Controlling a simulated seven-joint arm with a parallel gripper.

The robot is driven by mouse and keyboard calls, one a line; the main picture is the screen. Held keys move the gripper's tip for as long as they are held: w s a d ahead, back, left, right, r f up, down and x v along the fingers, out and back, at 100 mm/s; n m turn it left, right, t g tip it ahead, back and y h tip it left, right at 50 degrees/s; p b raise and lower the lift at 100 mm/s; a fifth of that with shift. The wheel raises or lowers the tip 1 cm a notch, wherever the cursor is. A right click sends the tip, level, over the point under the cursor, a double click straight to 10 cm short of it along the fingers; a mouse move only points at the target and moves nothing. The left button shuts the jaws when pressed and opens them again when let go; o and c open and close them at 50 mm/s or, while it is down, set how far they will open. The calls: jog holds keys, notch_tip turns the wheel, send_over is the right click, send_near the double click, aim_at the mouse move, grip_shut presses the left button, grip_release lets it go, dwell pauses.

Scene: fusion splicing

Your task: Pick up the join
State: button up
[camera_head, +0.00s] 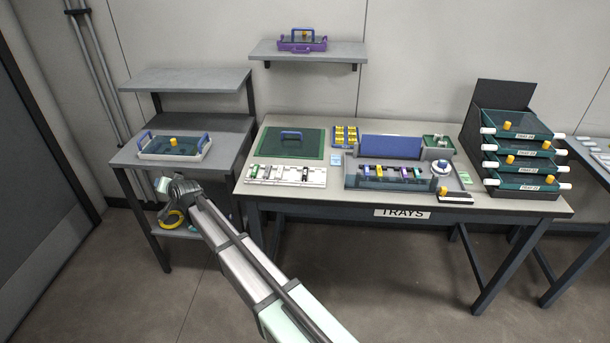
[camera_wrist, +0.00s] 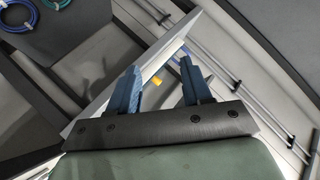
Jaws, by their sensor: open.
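No thing in view can be singled out with certainty as the join. Small coloured pieces (camera_head: 392,173) sit in the grey fixture on the middle table, and others lie on a white rack (camera_head: 287,175) left of it. They are too small to tell apart. My gripper (camera_wrist: 160,70) is open in the wrist view, its two blue fingers apart with nothing held. In the head view my arm reaches to the left table, its end low by that table's front edge, well left of the rack and fixture. A small yellow piece (camera_wrist: 157,80) shows beyond the fingers.
A tray with blue handles (camera_head: 174,147) stands on the left table. A green mat (camera_head: 289,144) lies behind the white rack. Stacked labelled trays (camera_head: 520,151) stand at the right. Coils (camera_wrist: 15,15) show in the wrist view.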

jog(key=w+d+r+g+h, duration=0.2)
jog(key=w+d+h, duration=0.2)
jog(key=w+d, duration=0.6)
notch_tip(320, 180, up, 10)
jog(key=m+g+h, duration=0.1)
jog(key=g+h, duration=0.5)
send_over(305, 172)
jog(key=f, duration=0.8)
jog(key=shift+s+a+f, duration=0.15)
jog(key=shift+s+f, duration=0.1)
jog(key=shift+f, duration=0.05)
jog(key=shift+w+f, duration=0.2)
jog(key=shift+f, duration=2.45)
jog(key=shift+c, duration=0.3)
jog(key=c, duration=0.8)
jog(key=shift+c, duration=0.2)
